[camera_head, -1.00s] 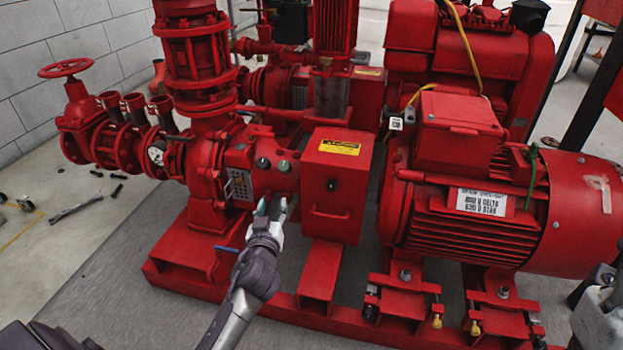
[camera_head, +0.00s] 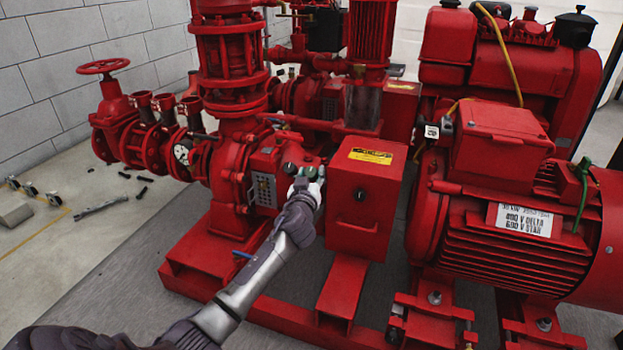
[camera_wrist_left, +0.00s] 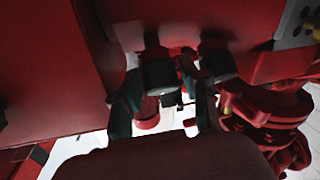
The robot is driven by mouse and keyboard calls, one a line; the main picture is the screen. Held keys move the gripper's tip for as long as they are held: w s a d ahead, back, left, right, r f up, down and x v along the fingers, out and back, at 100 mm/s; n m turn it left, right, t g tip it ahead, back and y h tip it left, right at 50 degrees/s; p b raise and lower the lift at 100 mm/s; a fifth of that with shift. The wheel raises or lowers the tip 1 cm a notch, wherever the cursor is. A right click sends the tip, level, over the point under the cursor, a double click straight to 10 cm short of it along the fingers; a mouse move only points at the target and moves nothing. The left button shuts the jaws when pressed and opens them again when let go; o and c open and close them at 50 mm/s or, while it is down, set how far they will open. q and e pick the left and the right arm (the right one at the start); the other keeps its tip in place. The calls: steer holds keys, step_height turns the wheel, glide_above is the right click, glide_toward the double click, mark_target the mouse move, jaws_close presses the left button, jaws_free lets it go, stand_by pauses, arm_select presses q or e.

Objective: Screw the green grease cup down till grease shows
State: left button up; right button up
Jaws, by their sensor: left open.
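Two small round cups stand on sloping stems on the red pump bearing housing (camera_head: 268,160): a left cup (camera_head: 290,168) and a right cup (camera_head: 309,172). Both look dark grey-green, so I cannot tell for sure which is the green grease cup. My left gripper (camera_head: 309,183) is open at the right cup. In the left wrist view, the right cup (camera_wrist_left: 158,76) sits between the spread fingers of the gripper (camera_wrist_left: 163,108), with no clear contact. The left cup (camera_wrist_left: 217,63) is just outside one finger. No grease shows. My right gripper is out of view.
A red box with a yellow label (camera_head: 365,200) stands close to the right of the gripper. The red motor (camera_head: 520,235) is farther right. A valve with a handwheel (camera_head: 103,67) is at the left. Loose tools (camera_head: 101,206) lie on the open floor at left.

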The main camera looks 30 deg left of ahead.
arm_select(q)
steer(key=shift+w+a, duration=0.2)
steer(key=shift+w, duration=0.15)
jaws_close()
steer(key=shift+m+h+p, duration=0.3)
steer(key=shift+m+p, duration=0.05)
steer(key=shift+m, duration=0.15)
